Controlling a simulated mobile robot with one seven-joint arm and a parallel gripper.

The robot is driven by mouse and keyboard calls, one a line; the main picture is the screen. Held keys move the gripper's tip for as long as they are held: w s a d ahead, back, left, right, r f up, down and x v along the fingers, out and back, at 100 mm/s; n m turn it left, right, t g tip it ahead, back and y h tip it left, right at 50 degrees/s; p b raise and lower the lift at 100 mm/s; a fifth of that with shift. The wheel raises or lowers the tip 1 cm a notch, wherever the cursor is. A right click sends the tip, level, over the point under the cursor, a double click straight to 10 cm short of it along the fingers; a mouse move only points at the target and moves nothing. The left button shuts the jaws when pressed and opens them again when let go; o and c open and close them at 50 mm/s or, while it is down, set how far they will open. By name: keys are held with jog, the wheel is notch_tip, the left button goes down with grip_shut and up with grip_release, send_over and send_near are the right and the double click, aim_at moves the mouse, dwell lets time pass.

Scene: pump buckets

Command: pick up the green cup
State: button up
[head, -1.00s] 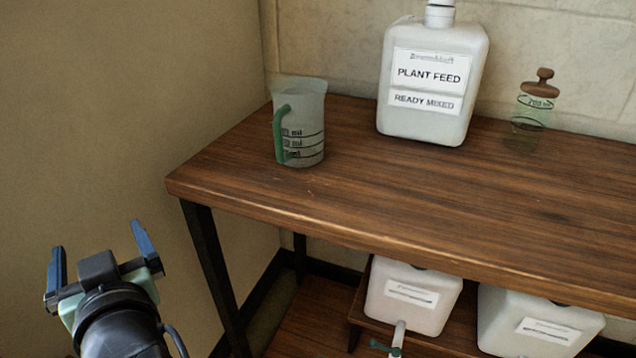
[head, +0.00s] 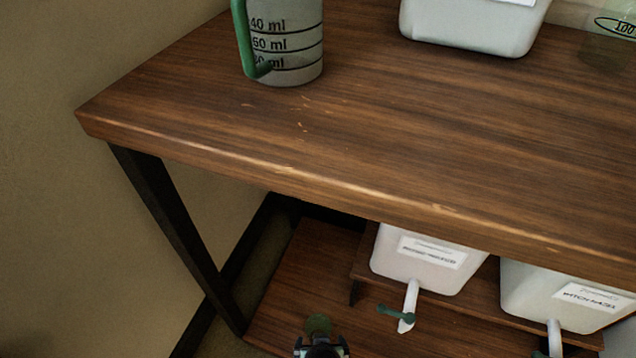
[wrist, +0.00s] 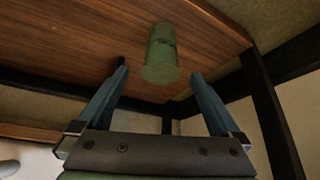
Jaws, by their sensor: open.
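A small dark green cup (head: 318,325) stands on the lower wooden shelf, at the bottom of the head view. My gripper (head: 321,341) is just in front of it at the bottom edge of that view, partly cut off. In the wrist view the green cup (wrist: 161,52) shows as a cylinder ahead of my gripper (wrist: 159,72), roughly centred between the two blue fingers. The fingers are apart with a gap on each side of the cup, and nothing is gripped. I cannot tell the exact distance to the cup.
The table top (head: 330,135) overhangs the lower shelf (head: 285,285). A black leg (head: 170,220) stands at the left. White containers (head: 425,260) with taps sit to the right, one tap having a green handle (head: 396,312). A measuring jug (head: 290,45) stands on top.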

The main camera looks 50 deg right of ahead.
jog(key=b, duration=0.3)
send_near(318, 327)
jog(key=b+x, duration=0.5)
jog(key=shift+d+b, duration=0.1)
jog(key=shift+b, duration=0.2)
jog(key=shift+w, duration=0.1)
jog(key=c, duration=1.3)
